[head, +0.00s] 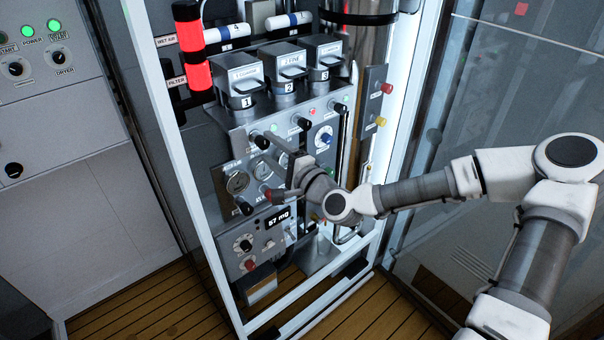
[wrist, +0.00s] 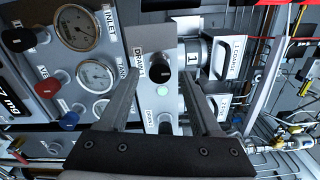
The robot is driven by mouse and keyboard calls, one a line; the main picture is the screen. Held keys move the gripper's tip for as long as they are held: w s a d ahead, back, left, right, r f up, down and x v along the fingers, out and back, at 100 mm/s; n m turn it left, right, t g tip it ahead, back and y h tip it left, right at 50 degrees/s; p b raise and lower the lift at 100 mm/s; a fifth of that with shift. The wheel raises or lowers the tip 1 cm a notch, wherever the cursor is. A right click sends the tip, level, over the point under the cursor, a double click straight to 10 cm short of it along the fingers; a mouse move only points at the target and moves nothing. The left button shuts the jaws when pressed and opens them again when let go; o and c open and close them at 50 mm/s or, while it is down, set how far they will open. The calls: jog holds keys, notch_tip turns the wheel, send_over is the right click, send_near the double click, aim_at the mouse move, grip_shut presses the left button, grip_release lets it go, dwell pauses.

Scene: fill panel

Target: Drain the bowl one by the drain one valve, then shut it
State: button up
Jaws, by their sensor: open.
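The drain one valve is a black knob (wrist: 160,68) beside a "DRAIN 1" label in the wrist view. It appears between my two fingers, with clear room on both sides; contact is not visible. In the head view its black knob (head: 261,141) shows below bowl one, just left of my gripper (head: 287,160). My gripper (wrist: 150,45) is open and empty, its fingers pointing toward the panel. Bowl one (head: 245,93) is a grey unit marked "1" on top of the panel. It shows at the right of the wrist view (wrist: 192,52). Its contents are not visible.
Bowls two (head: 286,80) and three (head: 322,72) stand beside bowl one. A green lamp (wrist: 162,91) is lit beside the drain one knob. Gauges (wrist: 76,27), a red knob (wrist: 47,87) and a blue knob (wrist: 69,121) crowd the panel. A "57 mg" display (head: 278,217) sits lower.

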jog(key=p+v, duration=1.1)
jog(key=v, duration=0.4)
dwell(0.4)
dwell(0.4)
